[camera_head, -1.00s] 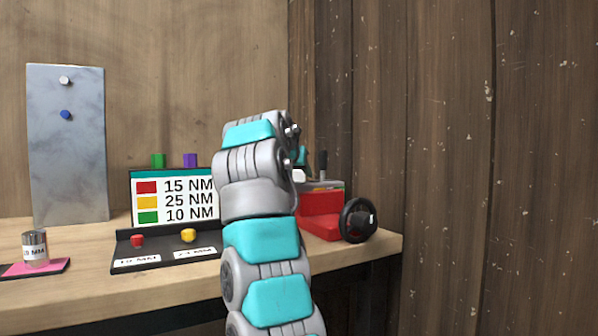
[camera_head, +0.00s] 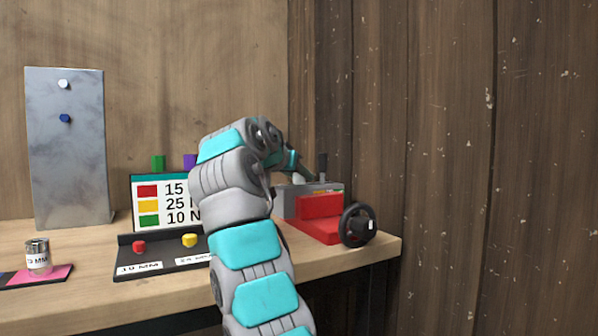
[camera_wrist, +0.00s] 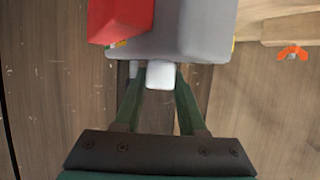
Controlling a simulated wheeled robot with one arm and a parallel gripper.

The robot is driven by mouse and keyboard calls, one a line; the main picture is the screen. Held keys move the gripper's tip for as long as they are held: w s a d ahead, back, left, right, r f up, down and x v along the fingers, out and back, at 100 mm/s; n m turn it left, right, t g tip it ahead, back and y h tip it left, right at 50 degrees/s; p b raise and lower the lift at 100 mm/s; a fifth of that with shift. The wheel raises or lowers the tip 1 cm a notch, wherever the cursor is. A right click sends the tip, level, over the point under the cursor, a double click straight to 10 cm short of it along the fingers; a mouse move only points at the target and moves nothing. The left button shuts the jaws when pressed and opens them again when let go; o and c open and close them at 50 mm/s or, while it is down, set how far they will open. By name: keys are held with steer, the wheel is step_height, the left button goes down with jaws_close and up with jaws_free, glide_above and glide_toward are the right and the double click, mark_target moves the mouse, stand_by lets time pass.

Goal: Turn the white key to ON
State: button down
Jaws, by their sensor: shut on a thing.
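The white key (camera_wrist: 160,75) sticks out from the edge of a grey box (camera_wrist: 185,35) in the wrist view. My gripper (camera_wrist: 160,86) has its two dark green fingers on either side of the key, shut on it near the tips. In the head view the grey box (camera_head: 329,188) stands at the right end of the bench, behind a red block (camera_head: 319,207). My arm hides part of the box there, and the gripper is mostly hidden too. I cannot read an ON mark or tell the key's turn angle.
A black handwheel (camera_head: 357,225) sits right of the red block, near the bench edge. A torque sign (camera_head: 147,203) and a black rack (camera_head: 160,262) stand left of my arm. A wooden wall closes the right side.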

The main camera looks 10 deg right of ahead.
steer(key=shift+r+m+g+h+p, duration=0.1)
steer(key=shift+m+g+h+p, duration=0.2)
steer(key=shift+m+h+p, duration=0.25)
steer(key=shift+c, duration=2.4)
jaws_free()
steer(key=v, duration=0.7)
steer(key=shift+s+a, duration=0.2)
steer(key=shift+a, duration=0.05)
steer(key=shift+s+r, duration=0.1)
